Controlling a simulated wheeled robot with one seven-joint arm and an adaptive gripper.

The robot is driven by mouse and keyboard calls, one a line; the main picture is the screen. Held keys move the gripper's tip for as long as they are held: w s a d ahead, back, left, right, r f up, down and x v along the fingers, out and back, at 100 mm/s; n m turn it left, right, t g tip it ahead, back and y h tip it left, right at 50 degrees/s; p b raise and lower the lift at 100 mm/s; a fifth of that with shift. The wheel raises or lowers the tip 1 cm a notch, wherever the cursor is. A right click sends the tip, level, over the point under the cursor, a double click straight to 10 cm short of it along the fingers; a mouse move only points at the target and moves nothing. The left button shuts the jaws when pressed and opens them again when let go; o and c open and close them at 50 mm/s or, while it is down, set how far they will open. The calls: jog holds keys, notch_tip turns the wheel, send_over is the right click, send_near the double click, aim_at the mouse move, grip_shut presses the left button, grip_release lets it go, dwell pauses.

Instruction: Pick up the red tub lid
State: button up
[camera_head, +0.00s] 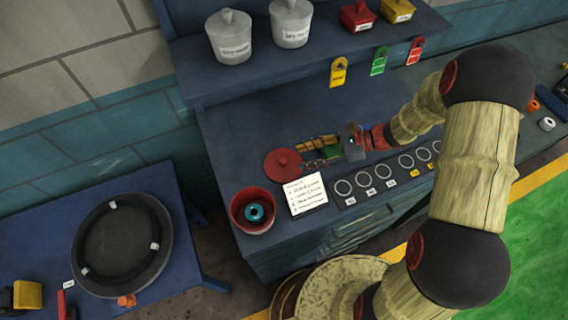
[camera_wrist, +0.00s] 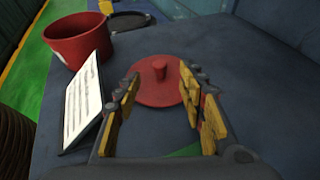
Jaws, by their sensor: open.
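The red tub lid (camera_head: 282,164) is a flat red disc with a small knob in its middle. It lies on the blue bench top, behind the red tub (camera_head: 254,226). In the wrist view the lid (camera_wrist: 157,92) is ahead, between and beyond my fingers, with its knob standing up. My gripper (camera_head: 310,150) is open, with yellow finger pads, just to the right of the lid. In the wrist view my gripper (camera_wrist: 168,95) has nothing between its fingers, though the fingers overlap the lid's sides in the picture. The red tub also shows there (camera_wrist: 77,38), uncovered.
A white note card (camera_head: 305,194) leans near the tub, close to my left finger in the wrist view. A row of ringed spots (camera_head: 374,180) runs along the bench front. A shelf (camera_head: 300,55) with lidded pots overhangs the back. A ring-shaped drum (camera_head: 122,245) sits on the left table.

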aim_at(284, 160)
jog(key=x, duration=0.5)
jog(key=shift+a+r, duration=0.1)
jog(key=shift+a, duration=0.1)
jog(key=c, duration=0.3)
grip_shut()
